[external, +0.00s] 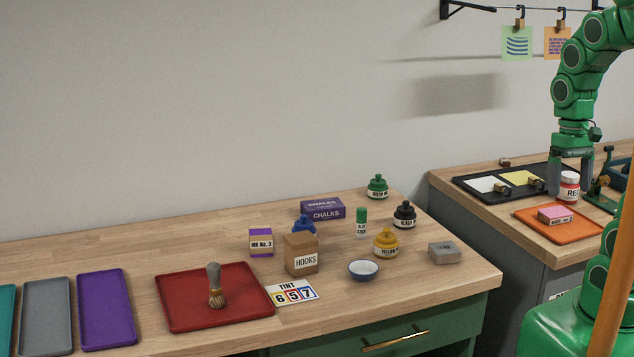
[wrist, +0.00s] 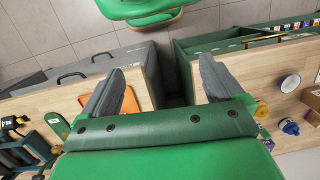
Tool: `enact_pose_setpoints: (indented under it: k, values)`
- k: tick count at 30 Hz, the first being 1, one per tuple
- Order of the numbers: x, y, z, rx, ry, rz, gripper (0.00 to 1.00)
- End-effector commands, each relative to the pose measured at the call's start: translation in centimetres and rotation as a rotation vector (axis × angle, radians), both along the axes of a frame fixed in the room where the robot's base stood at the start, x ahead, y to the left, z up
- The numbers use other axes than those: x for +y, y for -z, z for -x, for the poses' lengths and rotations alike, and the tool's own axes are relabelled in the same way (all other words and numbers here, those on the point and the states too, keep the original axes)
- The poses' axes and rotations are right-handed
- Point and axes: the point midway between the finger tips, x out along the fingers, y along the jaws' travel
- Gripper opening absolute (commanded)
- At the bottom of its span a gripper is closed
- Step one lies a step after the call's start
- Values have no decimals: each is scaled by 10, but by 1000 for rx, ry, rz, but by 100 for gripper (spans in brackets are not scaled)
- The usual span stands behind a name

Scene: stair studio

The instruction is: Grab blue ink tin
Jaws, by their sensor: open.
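The blue ink tin (external: 304,224) stands on the left wooden counter. In the external view it is partly hidden behind the brown HOOKS box (external: 301,254), with its blue top showing. A blue tin also shows near the right edge of the wrist view (wrist: 289,128). My gripper (external: 571,182) is open and points down over the right counter, well to the right of the blue tin. In the wrist view its two fingers (wrist: 158,85) are spread wide with nothing between them.
Near the blue tin are a purple chalks box (external: 322,208), a glue stick (external: 361,222), a yellow tin (external: 386,243), a black tin (external: 404,215) and a bowl (external: 363,270). A red-labelled jar (external: 569,187) is by my gripper. A gap separates the counters.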

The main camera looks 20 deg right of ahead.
Motion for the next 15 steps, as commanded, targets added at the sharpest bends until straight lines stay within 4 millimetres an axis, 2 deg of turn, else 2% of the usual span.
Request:
enact_pose_setpoints:
  k: [3,15]
  values:
    - [18,-2,-23,16,43,-42,94]
    - [86,-4,-96,91,205,-186,94]
